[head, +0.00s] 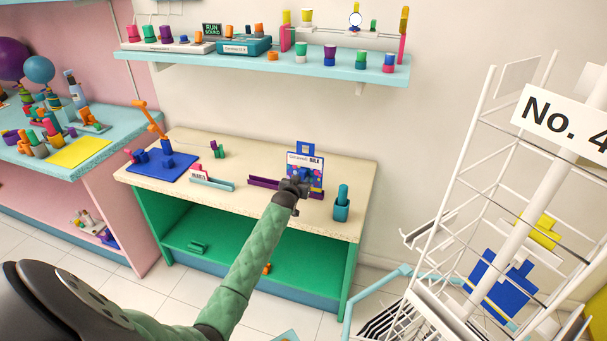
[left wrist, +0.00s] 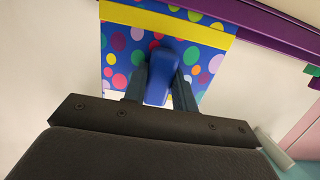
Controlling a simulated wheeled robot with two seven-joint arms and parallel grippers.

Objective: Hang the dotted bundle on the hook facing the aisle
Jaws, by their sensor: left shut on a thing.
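The dotted bundle (head: 312,169) is a blue pack with multicoloured dots and a printed white card with a blue tab on top. It stands upright at the purple holder on the cream table. My left gripper (head: 296,187) is in front of it. In the left wrist view the dotted bundle (left wrist: 124,48) has a yellow band, and my left gripper (left wrist: 159,82) is shut on its blue knob (left wrist: 160,76). The white wire rack (head: 487,150) with hooks stands at right; I cannot tell which hook faces the aisle. My right gripper is not in view.
A purple holder (head: 264,183), a teal holder (head: 212,182) and a teal cup (head: 341,208) are on the cream table (head: 240,165). A blue pack (head: 500,284) and a yellow pack (head: 543,232) hang on the rack. A light-blue rail (head: 378,286) runs low before the rack.

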